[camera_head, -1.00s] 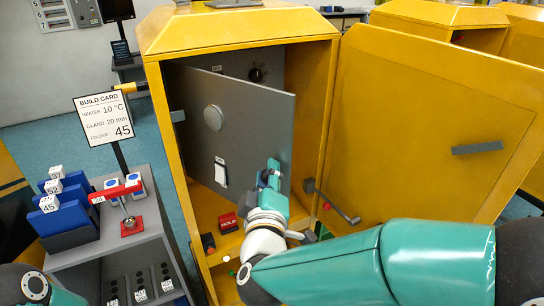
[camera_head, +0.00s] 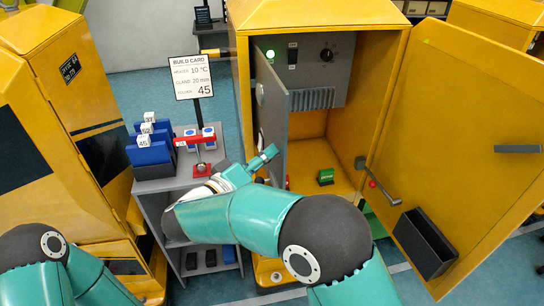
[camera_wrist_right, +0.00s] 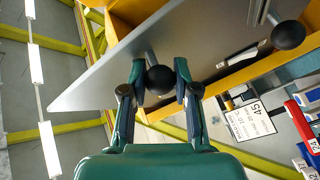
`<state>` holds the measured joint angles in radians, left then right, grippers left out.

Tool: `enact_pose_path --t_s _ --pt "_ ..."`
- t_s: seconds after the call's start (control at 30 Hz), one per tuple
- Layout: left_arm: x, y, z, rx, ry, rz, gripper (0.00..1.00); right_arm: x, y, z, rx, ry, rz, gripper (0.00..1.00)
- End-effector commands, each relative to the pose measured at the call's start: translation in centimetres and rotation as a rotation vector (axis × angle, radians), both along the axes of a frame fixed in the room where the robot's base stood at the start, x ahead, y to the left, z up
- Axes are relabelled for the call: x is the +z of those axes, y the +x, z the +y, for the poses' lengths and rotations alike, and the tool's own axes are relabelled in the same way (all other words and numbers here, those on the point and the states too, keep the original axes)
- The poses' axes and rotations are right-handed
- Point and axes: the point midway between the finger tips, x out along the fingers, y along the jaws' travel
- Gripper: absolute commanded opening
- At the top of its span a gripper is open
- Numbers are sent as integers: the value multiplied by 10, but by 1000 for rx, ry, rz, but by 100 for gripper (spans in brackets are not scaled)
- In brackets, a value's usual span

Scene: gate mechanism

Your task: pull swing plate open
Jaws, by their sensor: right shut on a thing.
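The grey swing plate (camera_head: 272,118) stands swung out at the left of the yellow cabinet's opening, seen almost edge-on in the head view. In the wrist view its grey face (camera_wrist_right: 115,65) slants across the top. My right gripper (camera_head: 268,155) is at the plate's free edge. In the wrist view my right gripper (camera_wrist_right: 160,72) is shut on a dark ball knob (camera_wrist_right: 160,80) on a short stem from the plate. A second dark knob (camera_wrist_right: 288,36) shows farther right on the plate. My left gripper is out of view.
The cabinet interior shows a grey panel (camera_head: 328,75) with a lit green lamp (camera_head: 270,55) and a green block (camera_head: 326,176). The yellow door (camera_head: 465,130) stands open at right, with a handle rod (camera_head: 380,184). A grey side table (camera_head: 165,185) with blue folders stands left.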

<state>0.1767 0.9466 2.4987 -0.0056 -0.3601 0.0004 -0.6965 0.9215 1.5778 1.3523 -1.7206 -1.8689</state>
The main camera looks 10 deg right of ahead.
Motion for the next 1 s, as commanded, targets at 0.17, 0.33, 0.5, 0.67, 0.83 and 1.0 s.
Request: enact_pose_path --t_s 0.17,0.33,0.5,0.67,0.83,1.0 --pt "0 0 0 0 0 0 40 1 2 -1 5 -2 -7 0" --pt "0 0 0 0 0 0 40 2 2 -4 1 -1 -7 33" --pt "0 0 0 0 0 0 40 1 1 -6 -4 0 -6 55" --pt "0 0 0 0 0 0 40 1 1 -7 -6 -1 -5 55" --pt "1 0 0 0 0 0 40 4 1 -7 -8 0 -6 55" --pt "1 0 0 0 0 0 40 22 1 -6 -7 4 -9 55"
